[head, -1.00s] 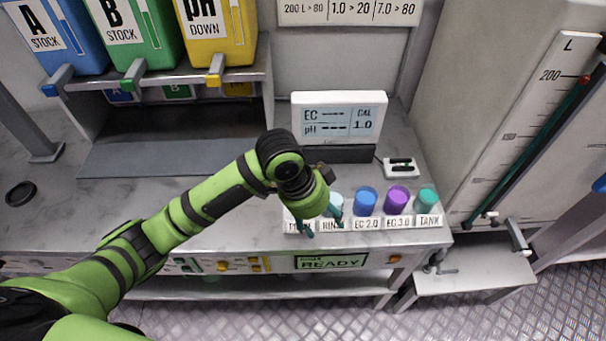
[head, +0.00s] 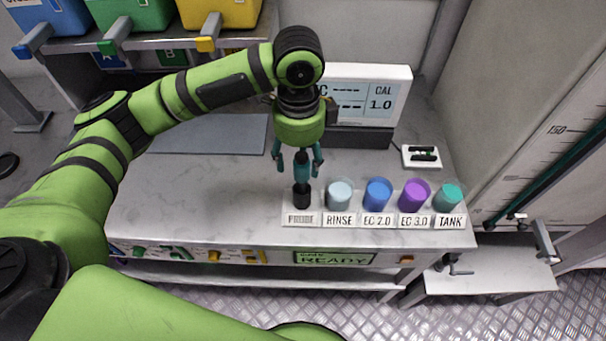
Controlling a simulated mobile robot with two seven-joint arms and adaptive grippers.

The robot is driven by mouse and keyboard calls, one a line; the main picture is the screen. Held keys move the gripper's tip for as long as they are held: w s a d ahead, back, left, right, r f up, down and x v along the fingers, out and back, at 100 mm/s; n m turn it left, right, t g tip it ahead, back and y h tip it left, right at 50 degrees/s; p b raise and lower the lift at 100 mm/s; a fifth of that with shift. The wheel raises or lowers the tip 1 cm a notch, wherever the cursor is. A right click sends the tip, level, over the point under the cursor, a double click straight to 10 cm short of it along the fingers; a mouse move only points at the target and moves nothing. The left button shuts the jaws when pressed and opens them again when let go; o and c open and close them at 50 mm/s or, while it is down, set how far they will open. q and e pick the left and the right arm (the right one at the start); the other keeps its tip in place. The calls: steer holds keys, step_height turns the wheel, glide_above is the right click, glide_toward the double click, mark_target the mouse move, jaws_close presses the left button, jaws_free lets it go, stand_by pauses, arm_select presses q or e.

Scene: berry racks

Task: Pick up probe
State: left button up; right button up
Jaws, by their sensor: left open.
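My left gripper (head: 299,165) points down above the holder. Its teal fingers are open, one on each side of the probe's upper part, and I see a gap on both sides. The probe's top is hidden under the gripper's green body. My right gripper is not in view.
To the right stand the RINSE cup (head: 339,196), blue EC 2.0 cup (head: 378,195), purple EC 3.0 cup (head: 414,196) and teal TANK cup (head: 447,198). A meter (head: 385,93) stands behind my gripper. The bench (head: 190,195) is clear to the left.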

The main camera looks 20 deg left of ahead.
mark_target(301, 174)
arm_select(q)
step_height(301, 174, down, 5)
steer(key=shift+w+f+p, duration=0.1)
steer(key=shift+f+p, duration=0.1)
steer(key=shift+p, duration=0.75)
steer(key=shift+f, duration=0.3)
jaws_close()
